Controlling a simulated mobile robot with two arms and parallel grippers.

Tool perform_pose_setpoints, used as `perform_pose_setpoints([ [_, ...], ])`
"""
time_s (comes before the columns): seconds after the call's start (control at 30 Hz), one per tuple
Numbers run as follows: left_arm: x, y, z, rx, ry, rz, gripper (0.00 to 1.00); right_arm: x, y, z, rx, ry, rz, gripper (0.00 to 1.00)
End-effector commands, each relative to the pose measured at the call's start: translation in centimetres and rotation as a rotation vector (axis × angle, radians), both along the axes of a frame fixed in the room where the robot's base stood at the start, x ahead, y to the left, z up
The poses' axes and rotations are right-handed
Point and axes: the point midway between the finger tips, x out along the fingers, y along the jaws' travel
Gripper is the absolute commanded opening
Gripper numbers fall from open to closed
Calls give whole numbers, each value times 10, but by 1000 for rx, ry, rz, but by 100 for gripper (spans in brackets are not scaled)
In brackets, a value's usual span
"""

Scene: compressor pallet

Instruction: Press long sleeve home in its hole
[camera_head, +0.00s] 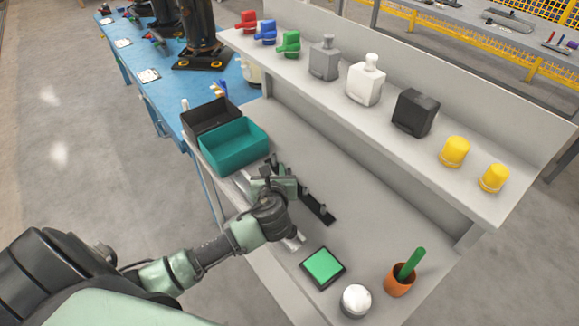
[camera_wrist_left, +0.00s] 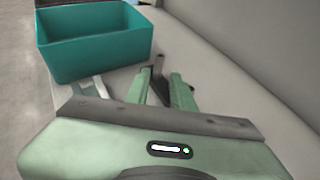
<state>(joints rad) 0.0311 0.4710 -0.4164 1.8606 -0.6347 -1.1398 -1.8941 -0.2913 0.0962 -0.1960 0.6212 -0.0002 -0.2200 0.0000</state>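My left gripper (camera_head: 275,172) is low over the bench, beside a dark fixture strip (camera_head: 318,208) with several small upright posts. In the left wrist view its two green fingers (camera_wrist_left: 160,82) stand apart. A dark grey upright post (camera_wrist_left: 158,62) shows between and just beyond the fingertips; I cannot tell whether it is the long sleeve, or whether the fingers touch it. The hole and how deep any sleeve sits cannot be made out, as the gripper covers that part of the fixture. My right gripper is not in view.
A teal bin (camera_head: 233,146) stands close beyond the gripper, with a black bin (camera_head: 208,117) behind it. A green pad (camera_head: 323,267), a white round item (camera_head: 355,300) and an orange pot (camera_head: 399,281) stand at the near end. A raised shelf (camera_head: 445,180) with bottles runs along the back.

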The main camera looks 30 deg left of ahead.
Motion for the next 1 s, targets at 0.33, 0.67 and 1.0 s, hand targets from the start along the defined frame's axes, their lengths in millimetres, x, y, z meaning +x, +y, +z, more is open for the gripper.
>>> perform_pose_setpoints([
  [0.33,33,20,-16,-1,-1,3,24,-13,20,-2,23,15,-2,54],
  [0.67,60,37,-29,-2,-1,1,24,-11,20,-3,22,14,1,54],
  [1.0,61,38,-30,-2,0,1,13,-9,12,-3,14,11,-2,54],
])
